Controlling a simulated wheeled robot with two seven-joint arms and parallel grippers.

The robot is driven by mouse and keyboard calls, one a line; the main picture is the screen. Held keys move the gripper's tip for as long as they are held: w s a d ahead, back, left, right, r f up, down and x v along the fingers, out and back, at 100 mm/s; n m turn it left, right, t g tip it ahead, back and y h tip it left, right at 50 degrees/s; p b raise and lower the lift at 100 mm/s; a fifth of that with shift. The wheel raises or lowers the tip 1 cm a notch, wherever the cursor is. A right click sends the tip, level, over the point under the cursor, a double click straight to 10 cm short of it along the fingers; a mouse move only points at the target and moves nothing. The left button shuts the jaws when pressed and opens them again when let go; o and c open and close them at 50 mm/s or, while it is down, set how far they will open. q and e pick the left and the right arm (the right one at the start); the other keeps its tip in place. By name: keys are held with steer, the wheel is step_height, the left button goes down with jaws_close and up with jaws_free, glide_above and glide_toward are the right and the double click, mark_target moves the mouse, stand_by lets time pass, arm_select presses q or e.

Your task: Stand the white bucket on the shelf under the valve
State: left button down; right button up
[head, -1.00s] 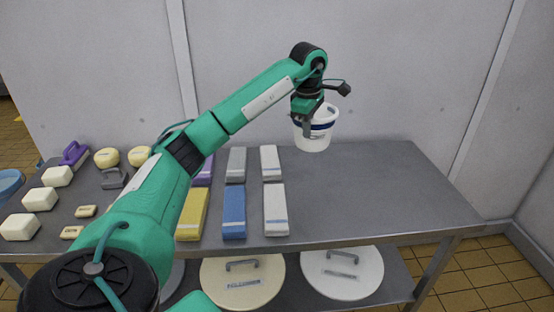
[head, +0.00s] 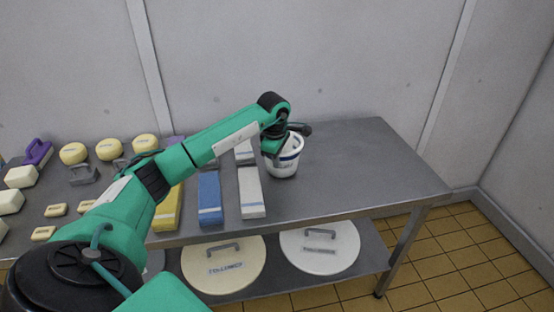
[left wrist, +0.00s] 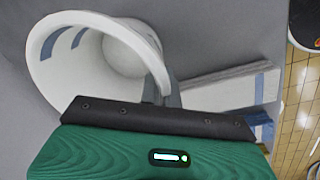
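The white bucket (head: 284,163) with a blue band is at the right part of the steel table, just right of the white packs. I cannot tell whether its bottom touches the tabletop. My left gripper (head: 273,152) is at the bucket's left rim, pointing down, and appears shut on its wall. In the left wrist view the bucket (left wrist: 48,78) shows its open, empty inside, and a grey finger lies against its rim; the gripper body hides the rest of the fingers. My right gripper is not in view. No valve shows, and I cannot identify the shelf under it.
The steel table (head: 350,170) is clear right of the bucket. Blue (head: 209,198), yellow (head: 168,208) and white packs (head: 251,192) stand left of it. Round lids (head: 320,247) lie on the lower shelf (head: 372,255). A grey wall stands behind; tiled floor is open at right.

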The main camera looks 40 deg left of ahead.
arm_select(q)
steer(key=shift+f, duration=0.1)
steer(key=c, duration=2)
jaws_free()
steer(key=shift+f, duration=0.1)
steer(key=o, duration=0.4)
